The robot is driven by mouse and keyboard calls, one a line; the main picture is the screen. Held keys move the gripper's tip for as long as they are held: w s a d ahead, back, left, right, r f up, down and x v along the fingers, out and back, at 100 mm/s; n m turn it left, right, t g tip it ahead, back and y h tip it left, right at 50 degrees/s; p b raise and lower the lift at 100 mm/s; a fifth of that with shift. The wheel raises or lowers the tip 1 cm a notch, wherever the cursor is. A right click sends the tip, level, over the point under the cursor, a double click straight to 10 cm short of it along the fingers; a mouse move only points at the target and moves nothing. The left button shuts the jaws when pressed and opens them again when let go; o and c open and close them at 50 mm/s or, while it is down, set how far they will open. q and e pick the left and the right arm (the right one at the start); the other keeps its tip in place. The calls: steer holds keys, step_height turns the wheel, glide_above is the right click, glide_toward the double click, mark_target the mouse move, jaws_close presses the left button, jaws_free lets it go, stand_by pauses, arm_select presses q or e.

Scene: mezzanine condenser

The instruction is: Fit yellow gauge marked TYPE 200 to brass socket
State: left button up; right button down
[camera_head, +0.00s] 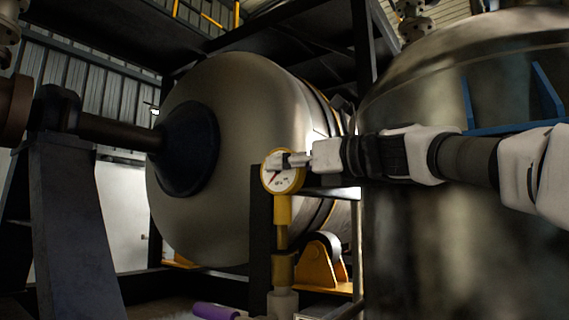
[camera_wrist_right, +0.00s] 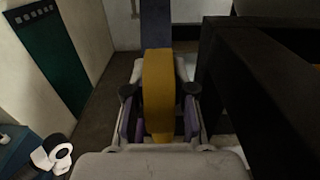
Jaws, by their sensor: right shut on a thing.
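The yellow gauge (camera_head: 281,176) has a round white dial that faces me in the head view. My right gripper (camera_head: 292,160) is shut on the gauge at its upper part. In the right wrist view, the yellow gauge body (camera_wrist_right: 158,90) stands between the two fingers. A yellow stem (camera_head: 283,210) runs straight down below the dial. Below it is the brass socket (camera_head: 283,268), upright and in line with the stem. The two look joined or very close; I cannot tell if the stem is seated. The TYPE marking is not readable. My left gripper is not in view.
A large metal drum (camera_head: 245,130) lies behind the gauge, and a big steel vessel (camera_head: 440,235) stands to the right, behind my right arm. A dark post (camera_head: 260,240) is just left of the socket. A purple object (camera_head: 215,311) lies low at the front.

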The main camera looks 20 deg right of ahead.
mark_target(291, 193)
steer(key=shift+f+b, duration=2.55)
steer(key=c, duration=0.9)
jaws_free()
